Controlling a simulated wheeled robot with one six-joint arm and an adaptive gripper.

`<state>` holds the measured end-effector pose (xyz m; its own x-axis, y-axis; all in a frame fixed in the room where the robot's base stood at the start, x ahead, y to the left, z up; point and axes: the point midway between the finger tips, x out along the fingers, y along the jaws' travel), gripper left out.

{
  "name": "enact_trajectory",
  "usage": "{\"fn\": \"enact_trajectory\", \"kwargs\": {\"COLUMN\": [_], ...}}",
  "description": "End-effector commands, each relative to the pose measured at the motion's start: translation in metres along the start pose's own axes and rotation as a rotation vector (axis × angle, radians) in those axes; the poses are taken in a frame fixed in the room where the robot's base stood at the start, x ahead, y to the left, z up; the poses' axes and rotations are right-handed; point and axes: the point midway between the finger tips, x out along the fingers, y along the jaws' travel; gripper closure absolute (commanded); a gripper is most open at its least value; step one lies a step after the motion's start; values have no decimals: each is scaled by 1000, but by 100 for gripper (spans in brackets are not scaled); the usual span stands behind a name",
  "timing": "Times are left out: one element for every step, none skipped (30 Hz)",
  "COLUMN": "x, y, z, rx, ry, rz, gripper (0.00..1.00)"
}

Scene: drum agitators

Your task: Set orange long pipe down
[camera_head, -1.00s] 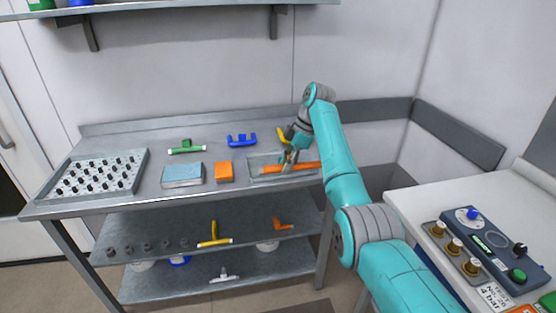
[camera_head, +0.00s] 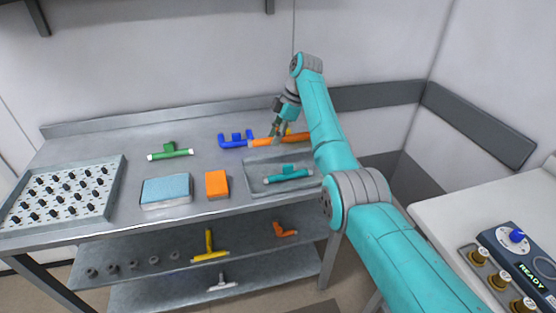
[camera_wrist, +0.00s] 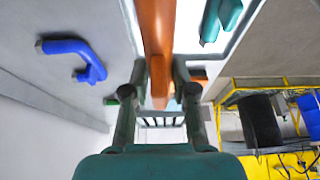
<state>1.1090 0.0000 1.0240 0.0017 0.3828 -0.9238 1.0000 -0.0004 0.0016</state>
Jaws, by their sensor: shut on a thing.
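My arm hides part of the pipe's right end. In the wrist view the orange pipe (camera_wrist: 156,30) runs up between my two fingers (camera_wrist: 158,75). I cannot tell whether the pipe touches the tabletop. A teal pipe (camera_head: 288,175) lies in the tray.
A blue pipe (camera_head: 235,141) lies close to the orange pipe's left end. An orange block (camera_head: 217,184), a blue sponge-like block (camera_head: 166,188) and a green pipe (camera_head: 170,151) stand further left. Bare tabletop (camera_head: 215,160) lies between.

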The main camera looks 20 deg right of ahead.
Motion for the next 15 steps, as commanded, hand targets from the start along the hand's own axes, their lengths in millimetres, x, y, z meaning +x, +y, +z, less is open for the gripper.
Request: {"fn": "enact_trajectory", "kwargs": {"x": [9, 14, 19, 23, 27, 30, 32, 34, 37, 39, 42, 47, 51, 55, 61], "y": [-1, -1, -1, -1, -1, -1, -1, 0, 0, 0, 0, -1, -1, -1, -1], "z": [4, 6, 8, 10, 11, 13, 14, 14, 15, 16, 17, 19, 21, 23, 25], "rx": [2, 2, 2, 1, 1, 0, 0, 0, 0, 0, 0, 1, 1, 2, 2], "ry": [0, 0, 0, 0, 0, 0, 0, 0, 0, 0, 0, 0, 0, 0, 0], "rz": [-4, -4, -4, -3, -2, -2, -2, -1, -1, -1, -2, -3, -4, -4, -3], "gripper": [100, 100, 100, 100, 100, 100, 100, 100, 100, 100, 100, 100, 100, 100, 100]}}
